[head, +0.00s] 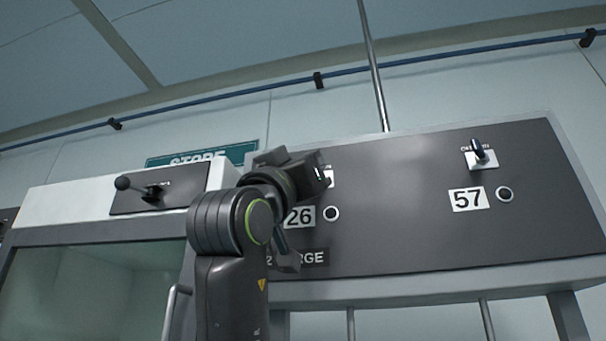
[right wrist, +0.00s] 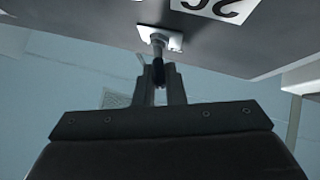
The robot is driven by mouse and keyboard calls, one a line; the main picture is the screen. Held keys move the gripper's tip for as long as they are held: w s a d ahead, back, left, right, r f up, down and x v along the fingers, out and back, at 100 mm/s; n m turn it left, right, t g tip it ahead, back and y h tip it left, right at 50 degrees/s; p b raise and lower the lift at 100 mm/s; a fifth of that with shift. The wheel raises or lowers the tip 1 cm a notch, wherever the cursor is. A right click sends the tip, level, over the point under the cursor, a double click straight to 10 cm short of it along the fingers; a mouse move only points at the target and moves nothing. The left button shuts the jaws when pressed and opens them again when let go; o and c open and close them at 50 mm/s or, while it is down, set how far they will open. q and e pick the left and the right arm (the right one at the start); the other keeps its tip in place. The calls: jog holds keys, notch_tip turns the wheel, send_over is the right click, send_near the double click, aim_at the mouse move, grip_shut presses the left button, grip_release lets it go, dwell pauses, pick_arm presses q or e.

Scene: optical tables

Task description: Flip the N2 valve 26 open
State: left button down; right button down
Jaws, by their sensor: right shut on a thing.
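The N2 valve 26 is a small toggle on a white plate (right wrist: 160,38), seen in the right wrist view below its upside-down number label (right wrist: 215,6). My right gripper (right wrist: 160,82) is shut on the toggle's dark-tipped lever (right wrist: 158,70), with a finger on each side. In the head view my right gripper (head: 318,178) is at the panel just above the 26 label (head: 300,217) and hides most of the valve, so the lever's position cannot be told there. My left gripper is not in view.
The dark panel (head: 400,225) also carries a second toggle (head: 480,153) above a 57 label (head: 468,199), well to the right. A round black button (head: 331,213) sits beside the 26 label. A cabinet with a black ball lever (head: 123,184) stands at left.

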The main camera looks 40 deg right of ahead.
jog(key=shift+s+d+n+t+y+b, duration=0.4)
jog(key=shift+n+t+y+b, duration=1.15)
jog(key=shift+t+y, duration=1.1)
jog(key=shift+s+d+n+t+y+b, duration=0.35)
jog(key=shift+n+t+y+b, duration=1.15)
jog(key=shift+t+y, duration=1.15)
jog(key=shift+s+d+n+t+y+b, duration=0.4)
jog(key=shift+n+t+y+b, duration=0.75)
jog(key=shift+n+t+y, duration=1.1)
jog(key=shift+r+m+t+y, duration=0.1)
jog(key=shift+m+t+y, duration=0.2)
jog(key=shift+t+y, duration=0.25)
jog(key=c, duration=1.5)
grip_release()
jog(key=shift+w, duration=0.2)
jog(key=shift+s, duration=0.1)
